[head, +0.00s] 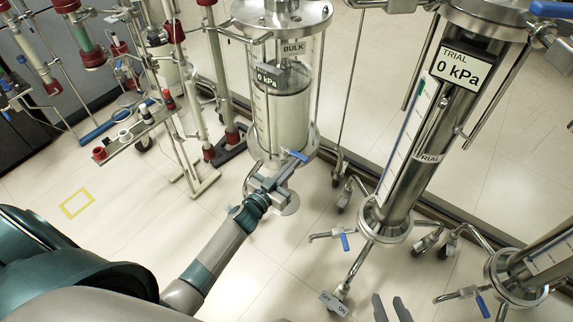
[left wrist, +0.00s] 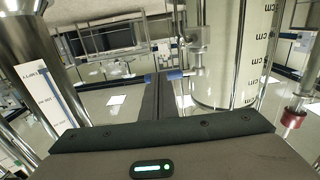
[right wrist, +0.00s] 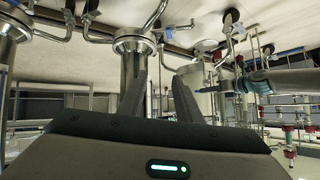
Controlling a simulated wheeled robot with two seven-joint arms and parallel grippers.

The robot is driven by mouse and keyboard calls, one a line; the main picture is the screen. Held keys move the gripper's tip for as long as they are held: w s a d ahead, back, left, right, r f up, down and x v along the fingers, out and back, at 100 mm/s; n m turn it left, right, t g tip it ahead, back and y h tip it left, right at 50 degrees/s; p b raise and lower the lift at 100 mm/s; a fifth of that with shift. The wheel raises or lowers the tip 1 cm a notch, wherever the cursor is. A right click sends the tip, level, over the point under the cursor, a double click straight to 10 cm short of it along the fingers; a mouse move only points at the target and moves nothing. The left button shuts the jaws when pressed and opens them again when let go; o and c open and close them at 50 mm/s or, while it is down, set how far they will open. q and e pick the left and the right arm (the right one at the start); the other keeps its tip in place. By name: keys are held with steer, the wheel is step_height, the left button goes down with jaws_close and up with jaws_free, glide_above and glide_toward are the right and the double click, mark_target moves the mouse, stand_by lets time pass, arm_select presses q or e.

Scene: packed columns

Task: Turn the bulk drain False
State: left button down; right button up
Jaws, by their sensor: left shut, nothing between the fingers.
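The bulk column (head: 283,115) is a clear cylinder with pale filling, a BULK label and a 0 kPa display. A small blue drain handle (head: 296,156) shows at its lower end. My left gripper (head: 272,181) is at the foot of this column, just below the handle, shut with nothing held. In the left wrist view the blue handle (left wrist: 176,74) lies across the fingertips, partly hidden by them; I cannot tell whether they touch. My right gripper (head: 391,308) is open and empty at the bottom edge of the head view, away from the bulk column.
The steel trial column (head: 400,165) stands to the right, with its own blue-handled valve (head: 345,241) and a 0 kPa display. Another column (head: 540,262) is at the right edge. Glass columns on a stand (head: 190,90) are at the left.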

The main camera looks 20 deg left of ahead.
mark_target(303, 162)
arm_select(q)
steer(key=shift+w+d+n+y, duration=0.35)
steer(key=shift+w+d+y, duration=0.2)
steer(key=shift+w, duration=0.25)
steer(key=shift+w+d+n+y, duration=0.4)
steer(key=shift+w+y, duration=0.15)
steer(key=shift+w, duration=0.2)
steer(key=shift+w+d, duration=0.25)
steer(key=shift+w, duration=0.6)
arm_select(e)
steer(key=shift+s+d+f+g, duration=0.35)
steer(key=shift+s+f+g, duration=0.25)
steer(key=shift+s+f, duration=0.15)
